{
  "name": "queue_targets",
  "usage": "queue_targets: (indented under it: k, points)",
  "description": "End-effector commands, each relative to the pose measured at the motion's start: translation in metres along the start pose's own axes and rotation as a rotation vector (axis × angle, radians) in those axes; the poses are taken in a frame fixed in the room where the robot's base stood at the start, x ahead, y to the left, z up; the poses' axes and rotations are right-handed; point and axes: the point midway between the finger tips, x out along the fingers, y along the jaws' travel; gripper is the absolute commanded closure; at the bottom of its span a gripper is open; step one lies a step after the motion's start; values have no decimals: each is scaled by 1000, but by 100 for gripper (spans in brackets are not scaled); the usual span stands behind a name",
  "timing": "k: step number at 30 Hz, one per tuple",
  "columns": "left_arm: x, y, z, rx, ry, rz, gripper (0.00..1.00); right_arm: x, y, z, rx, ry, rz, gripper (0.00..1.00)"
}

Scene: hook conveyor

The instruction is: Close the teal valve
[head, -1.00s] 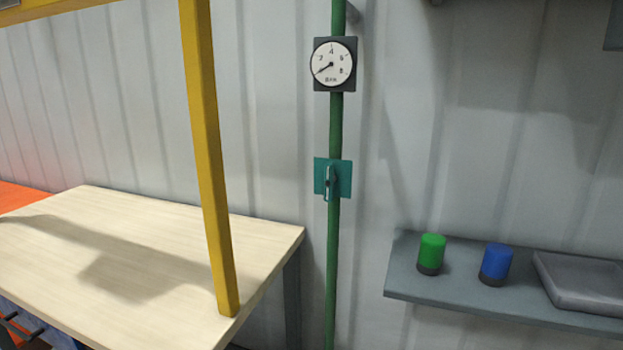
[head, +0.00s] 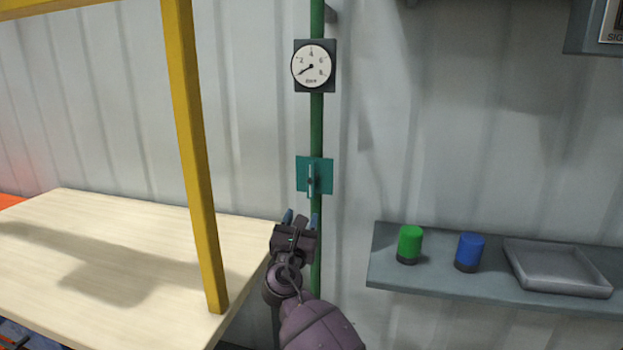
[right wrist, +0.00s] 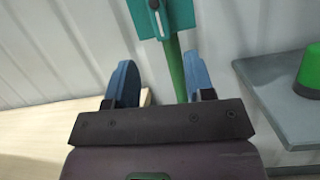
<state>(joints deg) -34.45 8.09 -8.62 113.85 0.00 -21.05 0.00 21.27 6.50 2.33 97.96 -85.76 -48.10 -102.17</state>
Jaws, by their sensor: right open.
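The teal valve (head: 326,177) is a square plate with a lever handle (head: 310,180), mounted on the vertical green pipe (head: 316,125). The handle stands upright, in line with the pipe. The valve plate (right wrist: 175,12) also shows at the top of the right wrist view, cut by the frame edge. My right gripper (head: 301,218) is below and slightly left of the valve in the head view, apart from it. Its two blue fingers are spread with nothing between them; in the right wrist view (right wrist: 160,85) the pipe shows beyond them. My left gripper is not in view.
A pressure gauge (head: 312,67) sits on the pipe above the valve. A wooden table (head: 90,240) with a yellow post (head: 196,160) is at left.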

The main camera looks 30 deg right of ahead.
Motion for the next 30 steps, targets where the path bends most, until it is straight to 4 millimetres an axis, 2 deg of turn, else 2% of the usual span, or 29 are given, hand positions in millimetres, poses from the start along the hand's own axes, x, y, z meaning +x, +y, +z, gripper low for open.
queue_targets:
  k: [1,3,6,11,24,30]
  points:
    - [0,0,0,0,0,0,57,5,4,11,-42,-27,-16,51]
    - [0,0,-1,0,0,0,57,10,6,20,-88,-52,-33,51]
    - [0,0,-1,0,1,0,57,15,7,27,-120,-70,-45,51]
    - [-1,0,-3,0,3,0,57,32,6,29,-123,-72,-45,51]
    - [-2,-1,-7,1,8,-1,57,102,3,32,-121,-69,-44,51]
    - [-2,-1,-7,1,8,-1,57,116,3,32,-121,-67,-42,51]
